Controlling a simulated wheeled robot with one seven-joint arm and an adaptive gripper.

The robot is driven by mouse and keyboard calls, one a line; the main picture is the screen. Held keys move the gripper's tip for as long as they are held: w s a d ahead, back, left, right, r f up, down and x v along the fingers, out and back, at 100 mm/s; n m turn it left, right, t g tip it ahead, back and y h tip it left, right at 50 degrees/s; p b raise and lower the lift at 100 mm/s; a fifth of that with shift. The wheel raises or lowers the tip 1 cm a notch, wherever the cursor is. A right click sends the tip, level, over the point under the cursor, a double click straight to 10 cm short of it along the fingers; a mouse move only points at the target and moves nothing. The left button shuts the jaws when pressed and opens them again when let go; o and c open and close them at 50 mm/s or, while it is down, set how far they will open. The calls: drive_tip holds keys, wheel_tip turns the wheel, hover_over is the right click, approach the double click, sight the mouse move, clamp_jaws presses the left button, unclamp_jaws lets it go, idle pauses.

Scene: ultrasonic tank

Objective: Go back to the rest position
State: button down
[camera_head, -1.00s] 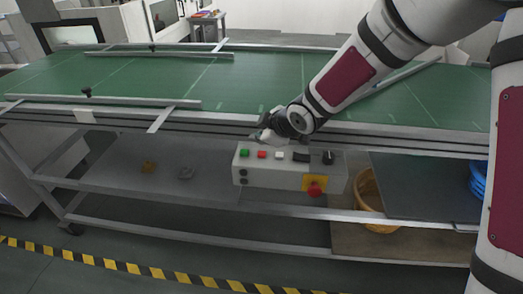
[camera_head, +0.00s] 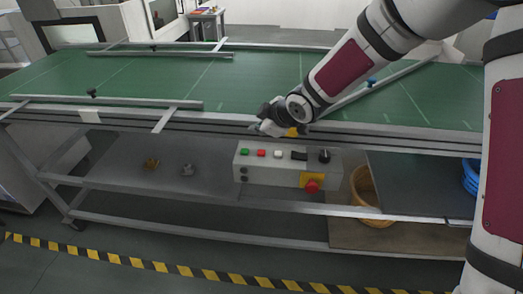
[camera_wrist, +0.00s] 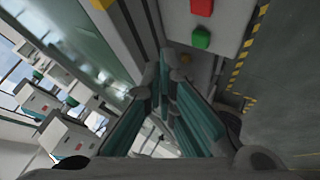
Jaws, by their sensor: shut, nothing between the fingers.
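My gripper (camera_head: 268,124) is in front of the near rail of the green conveyor (camera_head: 250,82), just above the control box (camera_head: 265,172). It is shut and holds nothing, and it looks apart from the box. In the wrist view my gripper's fingers (camera_wrist: 165,75) meet at their tips. The box carries a green button (camera_head: 245,152), a red button (camera_head: 261,153), a white button (camera_head: 278,154), a black knob (camera_head: 324,155) and a red emergency stop (camera_head: 312,186) on a yellow plate. The wrist view shows the green button (camera_wrist: 201,38) and the red button (camera_wrist: 202,7) beside the fingers.
A grey shelf (camera_head: 120,160) under the conveyor holds a small brass part (camera_head: 151,164) and a grey part (camera_head: 187,170). An orange basket (camera_head: 368,195) and blue bins (camera_head: 471,178) stand to the right. A yellow-black floor stripe (camera_head: 150,265) runs in front of the clear floor.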

drive_tip(key=s+d+r+m+h+p, duration=0.1)
drive_tip(key=s+d+r+m+h, duration=0.25)
drive_tip(key=s+d+r, duration=0.5)
drive_tip(key=s+d+r+m+h, duration=0.3)
drive_tip(key=s+d+r+m, duration=0.2)
drive_tip(key=d, duration=0.6)
drive_tip(key=s+d+r+m+g, duration=0.1)
drive_tip(key=s+m, duration=0.3)
drive_tip(key=s, duration=0.8)
drive_tip(key=s+d+r+m+g, duration=0.1)
drive_tip(key=s+d+m, duration=0.3)
drive_tip(key=s, duration=0.7)
drive_tip(key=shift+s+d+r+g+p, duration=0.35)
drive_tip(key=shift+r+g+p, duration=0.05)
drive_tip(key=shift+r, duration=0.15)
drive_tip(key=shift+m+y, duration=0.25)
